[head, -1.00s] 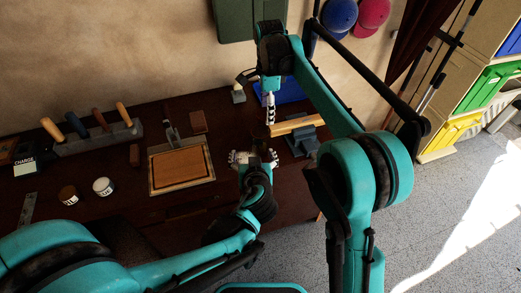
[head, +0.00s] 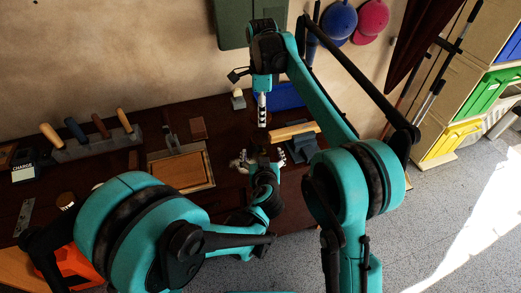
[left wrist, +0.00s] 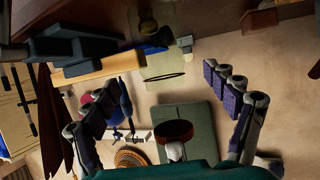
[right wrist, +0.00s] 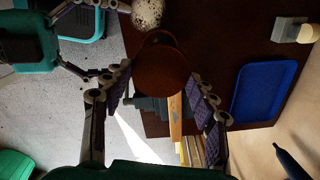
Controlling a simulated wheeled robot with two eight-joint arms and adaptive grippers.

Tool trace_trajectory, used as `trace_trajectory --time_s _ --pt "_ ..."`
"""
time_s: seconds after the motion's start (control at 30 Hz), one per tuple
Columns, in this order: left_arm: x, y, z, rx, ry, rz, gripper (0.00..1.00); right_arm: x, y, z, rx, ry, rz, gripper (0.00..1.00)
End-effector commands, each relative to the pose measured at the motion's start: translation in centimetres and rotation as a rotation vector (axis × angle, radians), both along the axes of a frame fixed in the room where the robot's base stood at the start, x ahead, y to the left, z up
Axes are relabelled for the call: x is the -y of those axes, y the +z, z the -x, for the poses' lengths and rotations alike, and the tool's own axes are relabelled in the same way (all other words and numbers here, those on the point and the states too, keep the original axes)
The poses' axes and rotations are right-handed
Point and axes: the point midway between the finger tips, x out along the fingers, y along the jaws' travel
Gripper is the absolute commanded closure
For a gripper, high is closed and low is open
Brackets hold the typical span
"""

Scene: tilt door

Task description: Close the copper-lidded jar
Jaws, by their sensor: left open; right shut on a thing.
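The copper lid (right wrist: 163,68) is a round brown disc between the fingers of my right gripper (right wrist: 158,85), which is shut on it. It also shows in the left wrist view (left wrist: 173,132), apart from what seems to be a clear glass jar (left wrist: 165,66) with a thin dark rim. In the head view my right gripper (head: 262,112) points down above the workbench, and the lid is hard to make out there. My left gripper (head: 243,160) is open, lower and nearer than the right one. Its spread fingers (left wrist: 168,82) flank the jar's line of view; contact cannot be told.
A vise (head: 300,147) with a wooden bar stands right of the grippers. A blue tray (right wrist: 268,88) lies behind. A wooden board (head: 180,170), tool rack (head: 95,147) and small jar (head: 66,200) are to the left. The workbench ends at the right, with floor beyond.

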Motion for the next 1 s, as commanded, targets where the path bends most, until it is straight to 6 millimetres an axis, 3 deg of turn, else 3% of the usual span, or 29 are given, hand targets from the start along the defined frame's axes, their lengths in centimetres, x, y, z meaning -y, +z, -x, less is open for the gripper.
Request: trace_trajectory --time_s 0.1,0.3,0.77,0.87,1.0 --pt "-0.2 -0.9 -2.2 0.000 0.003 0.000 0.14 0.0 0.0 0.0 0.000 0.000 0.000 0.51" --pt "-0.3 -1.9 -4.6 0.000 0.002 -0.001 0.14 0.0 0.0 0.0 0.000 0.000 0.000 0.51" --pt "-0.3 -2.4 -5.7 0.000 0.001 -0.001 0.14 0.0 0.0 0.0 0.000 0.000 0.000 0.51" --pt "-0.3 -2.4 -5.7 0.000 0.001 -0.001 0.35 0.0 0.0 0.0 0.000 0.000 0.000 0.51" --pt "-0.3 -2.4 -5.7 0.000 0.001 0.000 0.72 0.0 0.0 0.0 0.000 0.000 0.000 0.51"
